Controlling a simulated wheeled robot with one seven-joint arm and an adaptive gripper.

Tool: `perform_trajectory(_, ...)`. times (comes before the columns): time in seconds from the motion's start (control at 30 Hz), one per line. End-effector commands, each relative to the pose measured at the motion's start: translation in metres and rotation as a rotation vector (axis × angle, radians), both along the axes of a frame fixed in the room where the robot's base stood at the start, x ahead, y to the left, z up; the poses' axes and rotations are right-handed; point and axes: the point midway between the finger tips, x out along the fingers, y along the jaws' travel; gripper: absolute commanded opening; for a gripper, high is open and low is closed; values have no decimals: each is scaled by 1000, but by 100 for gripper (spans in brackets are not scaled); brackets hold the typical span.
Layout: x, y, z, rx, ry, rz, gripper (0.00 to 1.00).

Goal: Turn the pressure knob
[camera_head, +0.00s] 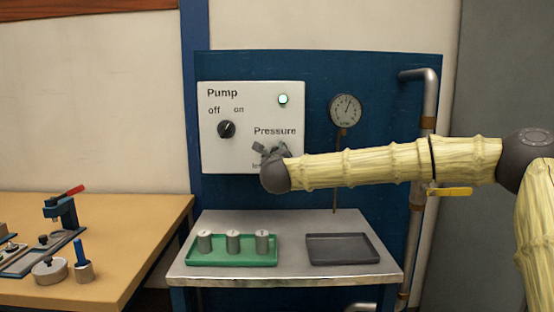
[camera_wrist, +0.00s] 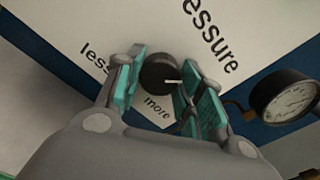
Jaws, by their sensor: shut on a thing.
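The pressure knob (camera_wrist: 158,74) is a dark round knob with a pale pointer line, on the white panel (camera_head: 212,160) under the word "Pressure". In the wrist view it sits between the two teal-padded fingers of my gripper (camera_wrist: 160,84), which are shut on it. The pointer line points toward the right finger. "less" and "more" labels show beside and below the knob. In the head view my gripper (camera_head: 268,152) is at the panel's lower right, and my arm and gripper hide the knob.
A gauge (camera_head: 345,109) hangs to the right. Below, a metal table (camera_head: 290,220) bears a green tray (camera_head: 235,263) with 3 grey cylinders and an empty dark tray (camera_head: 343,249).

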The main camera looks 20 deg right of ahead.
Motion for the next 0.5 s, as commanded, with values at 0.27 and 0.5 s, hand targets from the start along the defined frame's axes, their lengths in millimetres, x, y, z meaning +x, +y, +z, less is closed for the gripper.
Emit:
perform_trajectory(0.27,0,0,-2,4,2,-1,14)
perform_trajectory(0.5,0,0,-2,3,2,0,60)
